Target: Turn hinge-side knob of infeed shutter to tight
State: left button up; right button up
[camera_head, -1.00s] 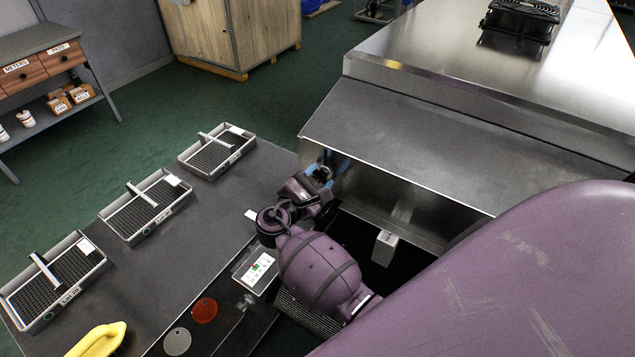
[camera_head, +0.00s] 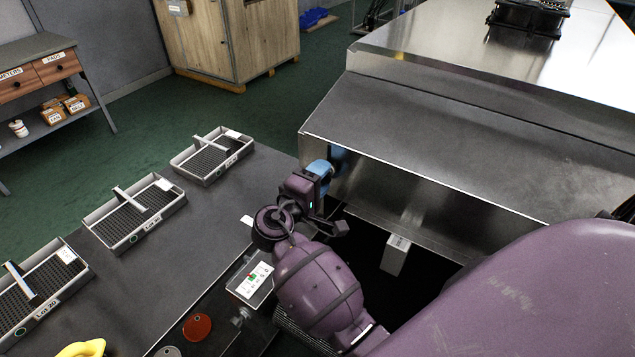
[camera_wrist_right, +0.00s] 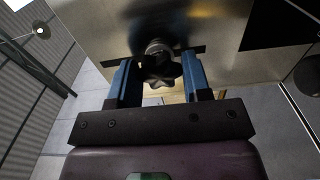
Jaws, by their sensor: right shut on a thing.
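The dark star-shaped knob (camera_wrist_right: 162,76) shows in the right wrist view, on a round stem against a bright metal panel (camera_wrist_right: 110,22) with a dark slot by it. My right gripper (camera_wrist_right: 157,82) has its two blue fingers on either side of the knob and is shut on it. In the head view the right gripper (camera_head: 319,169) is at the left end of the dryer's metal hood (camera_head: 430,140), and the knob is hidden there. I cannot read from the frames how tight the knob is. My left gripper is not in view.
Several mesh trays (camera_head: 88,228) stand on the grey table at left. A small panel with a lit screen (camera_head: 250,280), a red disc (camera_head: 197,327) and a yellow object (camera_head: 82,349) are near the front.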

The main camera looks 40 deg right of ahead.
pick_arm(q)
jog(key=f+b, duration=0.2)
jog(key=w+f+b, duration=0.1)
jog(key=b, duration=0.1)
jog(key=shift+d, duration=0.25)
pick_arm(e)
jog(key=m, duration=0.6)
jog(key=shift+f, duration=0.1)
jog(key=o, duration=0.9)
jog(key=shift+a, duration=0.1)
